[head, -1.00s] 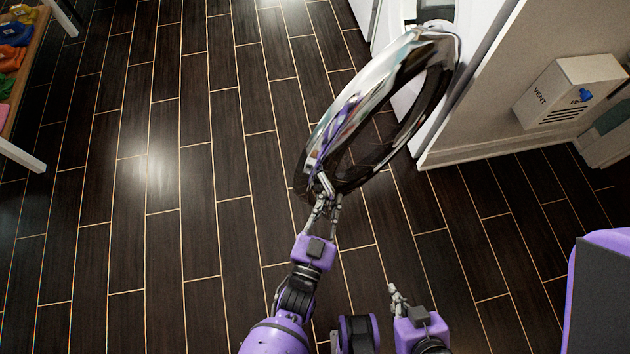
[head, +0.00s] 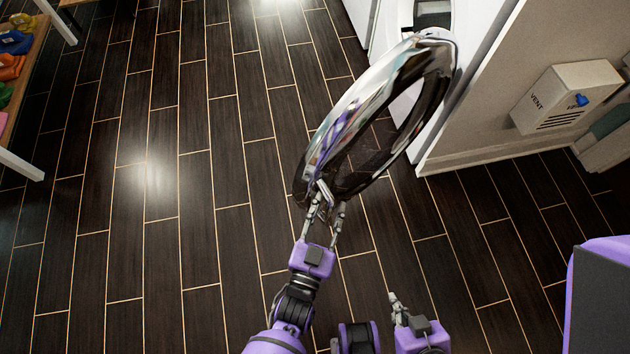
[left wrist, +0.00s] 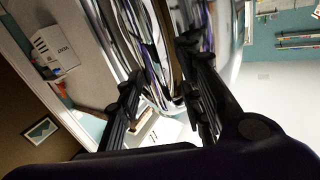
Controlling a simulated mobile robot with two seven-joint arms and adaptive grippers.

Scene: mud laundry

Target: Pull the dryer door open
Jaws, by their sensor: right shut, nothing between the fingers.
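The dryer door (head: 330,140) is a round, shiny chrome ring with a dark glass middle. It stands swung well out from the white dryer (head: 474,42), hinged near the opening. My left gripper (head: 331,204) is at the door's free, near edge, its fingers apart, one on each side of the rim. In the left wrist view the shiny rim (left wrist: 155,45) lies between the two spread fingers (left wrist: 160,95); exact contact is hard to tell. My right gripper (head: 394,299) is shut and empty, low and right of the left one, away from the door.
A beige wall end (head: 480,110) with a vent box (head: 568,95) stands right of the dryer. A wooden shelf (head: 30,75) with coloured items is at the far left. The dark plank floor left of the door is clear.

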